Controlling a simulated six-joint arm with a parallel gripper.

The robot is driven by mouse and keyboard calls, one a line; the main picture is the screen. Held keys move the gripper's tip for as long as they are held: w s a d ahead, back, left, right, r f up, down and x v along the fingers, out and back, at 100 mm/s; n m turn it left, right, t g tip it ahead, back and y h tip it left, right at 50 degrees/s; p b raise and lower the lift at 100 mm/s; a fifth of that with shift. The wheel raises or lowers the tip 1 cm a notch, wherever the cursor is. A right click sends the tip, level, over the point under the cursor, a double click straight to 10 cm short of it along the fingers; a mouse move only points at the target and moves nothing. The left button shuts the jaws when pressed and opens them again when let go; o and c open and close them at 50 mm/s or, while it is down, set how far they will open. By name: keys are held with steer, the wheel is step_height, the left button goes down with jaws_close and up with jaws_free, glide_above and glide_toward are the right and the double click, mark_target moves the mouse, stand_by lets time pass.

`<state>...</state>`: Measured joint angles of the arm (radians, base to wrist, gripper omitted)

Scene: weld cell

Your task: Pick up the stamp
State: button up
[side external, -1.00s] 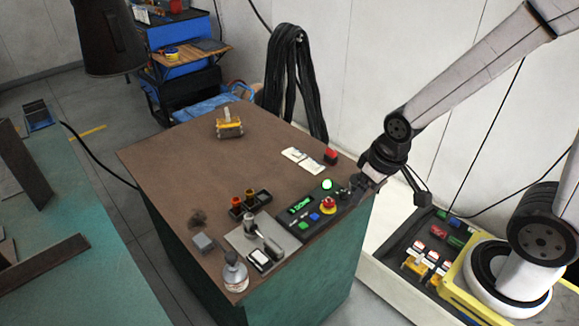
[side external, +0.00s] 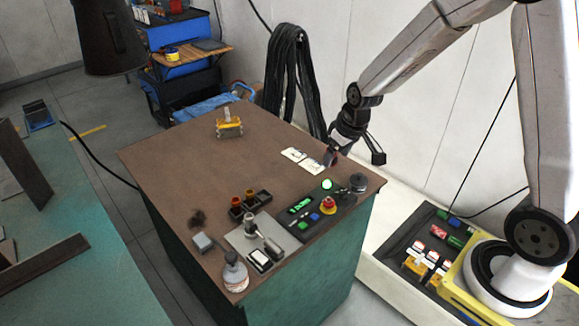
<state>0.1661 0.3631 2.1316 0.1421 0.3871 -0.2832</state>
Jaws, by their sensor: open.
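A small red block (side external: 334,157), which looks like the stamp, stands on the brown table top near its back right edge, next to white cards. My gripper (side external: 333,153) is open and points down at the red block from above. Its fingertips overlap the block in the picture and hide part of it. I cannot tell whether the fingers are around the block or only in front of it, or whether they touch it.
White cards (side external: 303,159) lie just left of the block. A black control panel (side external: 304,214) with a lit green lamp and a dark round object (side external: 358,183) are nearer. A yellow-based tool (side external: 229,127) stands far left. Black cables (side external: 288,80) hang behind. The table's middle is clear.

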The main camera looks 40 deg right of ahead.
steer(key=w+d+f, duration=0.5)
steer(key=w+d, duration=0.4)
steer(key=t, duration=0.2)
glide_above(335, 158)
steer(key=s, duration=0.1)
step_height(335, 158, down, 7)
steer(key=shift+f, duration=0.1)
steer(key=shift+w+f+g, duration=0.15)
steer(key=shift+w+f, duration=0.1)
steer(key=shift+f, duration=0.35)
steer(key=shift+w+f+g, duration=0.15)
steer(key=shift+w+f, duration=0.1)
steer(key=shift+f, duration=0.3)
steer(key=shift+f, duration=0.1)
steer(key=shift+x, duration=2.5)
steer(key=shift+d, duration=0.1)
jaws_close()
